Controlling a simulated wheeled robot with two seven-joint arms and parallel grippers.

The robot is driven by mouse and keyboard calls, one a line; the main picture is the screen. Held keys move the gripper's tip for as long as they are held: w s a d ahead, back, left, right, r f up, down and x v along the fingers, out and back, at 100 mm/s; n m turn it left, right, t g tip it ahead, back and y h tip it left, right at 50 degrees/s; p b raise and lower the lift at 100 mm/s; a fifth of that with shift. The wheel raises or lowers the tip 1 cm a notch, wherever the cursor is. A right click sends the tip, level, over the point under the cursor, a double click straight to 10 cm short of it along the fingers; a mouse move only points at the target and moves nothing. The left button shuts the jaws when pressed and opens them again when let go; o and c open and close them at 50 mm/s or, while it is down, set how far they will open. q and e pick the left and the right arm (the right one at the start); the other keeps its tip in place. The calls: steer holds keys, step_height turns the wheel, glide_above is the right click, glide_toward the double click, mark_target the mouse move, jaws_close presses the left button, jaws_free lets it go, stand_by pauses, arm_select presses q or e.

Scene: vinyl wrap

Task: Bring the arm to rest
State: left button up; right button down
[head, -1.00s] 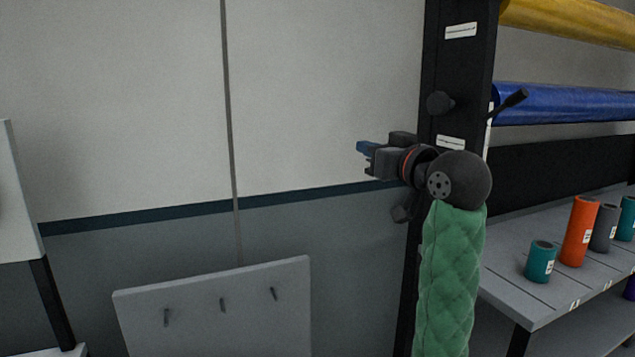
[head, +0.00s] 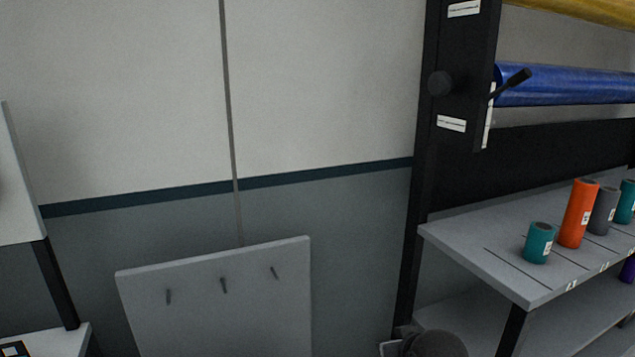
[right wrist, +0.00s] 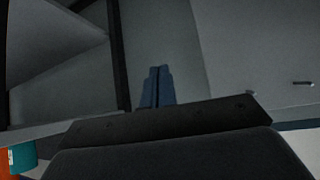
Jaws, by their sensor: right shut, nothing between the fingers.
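My right arm shows only at the bottom edge of the head view, where a dark rounded part of it enters below the shelf. In the right wrist view my right gripper (right wrist: 157,86) has its two blue fingers together, with nothing between them. A grey floor or wall surface lies beyond the fingers. My left gripper is in neither view.
A grey pegboard panel (head: 215,295) with hooks leans at the lower middle. At the right, a grey shelf (head: 455,240) bears a teal roll (head: 538,243), an orange roll (head: 577,214) and others. A blue vinyl roll (head: 570,86) hangs above on a black rack (head: 425,165).

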steer(key=s+f+g, duration=0.7)
steer(key=s+f, duration=1.9)
steer(key=s, duration=0.4)
steer(key=shift+f, duration=0.15)
steer(key=shift+s, duration=0.1)
